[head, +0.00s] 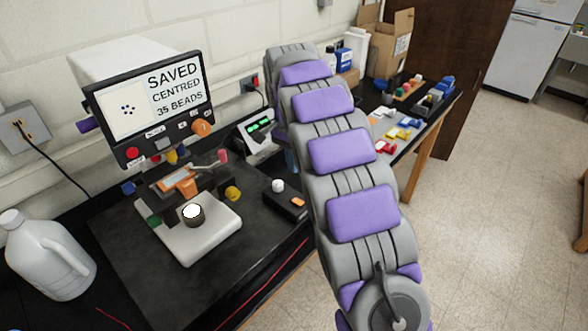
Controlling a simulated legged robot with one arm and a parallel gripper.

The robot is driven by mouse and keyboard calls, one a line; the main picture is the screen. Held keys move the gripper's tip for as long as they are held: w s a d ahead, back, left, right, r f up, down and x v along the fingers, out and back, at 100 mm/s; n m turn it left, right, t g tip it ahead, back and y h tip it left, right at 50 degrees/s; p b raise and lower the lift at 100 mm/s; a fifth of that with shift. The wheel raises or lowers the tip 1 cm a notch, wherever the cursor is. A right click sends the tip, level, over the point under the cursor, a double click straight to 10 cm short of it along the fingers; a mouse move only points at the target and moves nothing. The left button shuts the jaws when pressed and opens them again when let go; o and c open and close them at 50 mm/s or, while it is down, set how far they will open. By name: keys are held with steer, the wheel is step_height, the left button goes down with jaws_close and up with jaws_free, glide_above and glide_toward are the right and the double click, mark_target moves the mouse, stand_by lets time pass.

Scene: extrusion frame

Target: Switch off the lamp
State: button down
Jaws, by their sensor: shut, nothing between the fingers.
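A lit white disc, which looks like the lamp (193,212), glows in a dark ring on the pale base of a microscope-like instrument (205,236). The instrument's screen (150,108) reads "SAVED CENTRED 35 BEADS". Below the screen are a red button (132,153) and an orange knob (202,128). Yellow and blue knobs sit lower down. A small black box (286,200) with a white knob and an orange part lies to the right of the base. I cannot tell which control switches the lamp. My arm rises at centre right and bends over at the top; my gripper does not show.
A white jug (48,258) stands at the left. A device with a green display (258,128) sits behind my arm. Cardboard boxes (385,45), bottles and coloured small parts crowd the bench's far end. The floor (490,200) at right is clear.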

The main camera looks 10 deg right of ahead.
mark_target(299, 203)
steer(key=f+b, duration=0.1)
steer(key=f, duration=0.7)
steer(key=s+d+f+b, duration=0.1)
steer(key=f, duration=0.3)
steer(key=shift+s+b, duration=0.1)
steer(key=shift+b, duration=0.25)
